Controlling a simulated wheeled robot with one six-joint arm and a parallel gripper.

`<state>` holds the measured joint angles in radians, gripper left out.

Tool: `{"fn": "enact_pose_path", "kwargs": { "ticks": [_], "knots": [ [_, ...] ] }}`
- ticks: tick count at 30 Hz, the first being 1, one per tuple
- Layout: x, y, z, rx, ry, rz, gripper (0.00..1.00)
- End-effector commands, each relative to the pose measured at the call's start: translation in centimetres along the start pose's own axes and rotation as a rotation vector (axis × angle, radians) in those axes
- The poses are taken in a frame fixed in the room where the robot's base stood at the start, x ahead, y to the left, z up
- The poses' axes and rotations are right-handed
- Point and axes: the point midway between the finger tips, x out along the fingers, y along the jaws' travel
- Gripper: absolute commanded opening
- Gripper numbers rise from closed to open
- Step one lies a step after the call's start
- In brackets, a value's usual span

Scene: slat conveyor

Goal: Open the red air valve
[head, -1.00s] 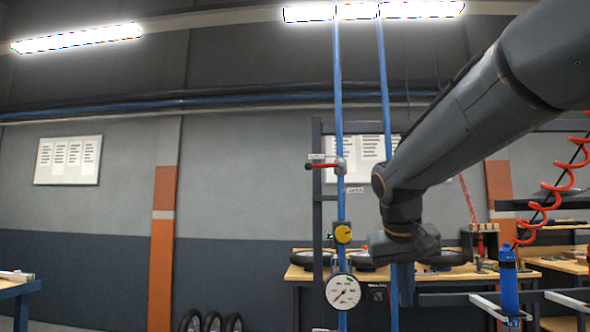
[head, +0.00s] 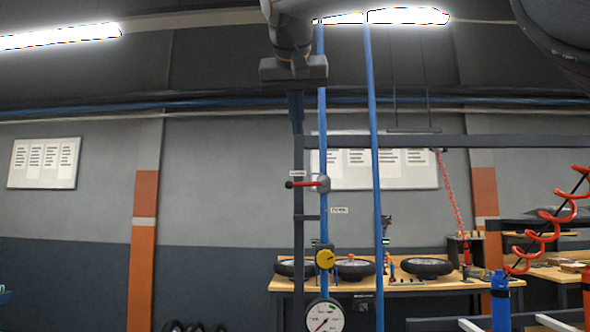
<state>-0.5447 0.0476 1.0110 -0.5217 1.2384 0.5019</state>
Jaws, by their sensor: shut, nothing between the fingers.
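The red air valve has a red lever (head: 301,184) that points left, level and crosswise to the upright blue pipe (head: 322,120). Its hub (head: 323,184) sits on the pipe. The depth between fingers and lever is hard to tell.
A yellow knob (head: 325,259) and a round gauge (head: 325,317) sit lower on the same pipe. A second blue pipe (head: 376,200) stands to the right. A dark post (head: 299,240) runs just left of the valve. A workbench (head: 400,284) with wheels stands behind.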

Motion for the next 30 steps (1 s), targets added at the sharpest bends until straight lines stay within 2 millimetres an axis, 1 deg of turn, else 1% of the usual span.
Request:
{"fn": "enact_pose_path", "kwargs": {
  "ticks": [7, 11, 17, 24, 25, 30],
  "knots": [
    [0.5, 0.4, 0.0, 0.003, -0.002, 0.006, 0.00],
    [1.8, 0.4, 0.0, 0.002, -0.004, 0.007, 0.00],
    [5.3, 0.4, 0.0, 0.001, -0.004, 0.007, 0.00],
    [10.1, 0.4, 0.0, 0.001, -0.005, 0.006, 0.00],
    [10.5, 0.4, 0.0, 0.001, -0.005, 0.006, 0.00],
    [11.9, 0.4, 1.8, 0.000, -0.003, 0.005, 0.00]
  ]
}}
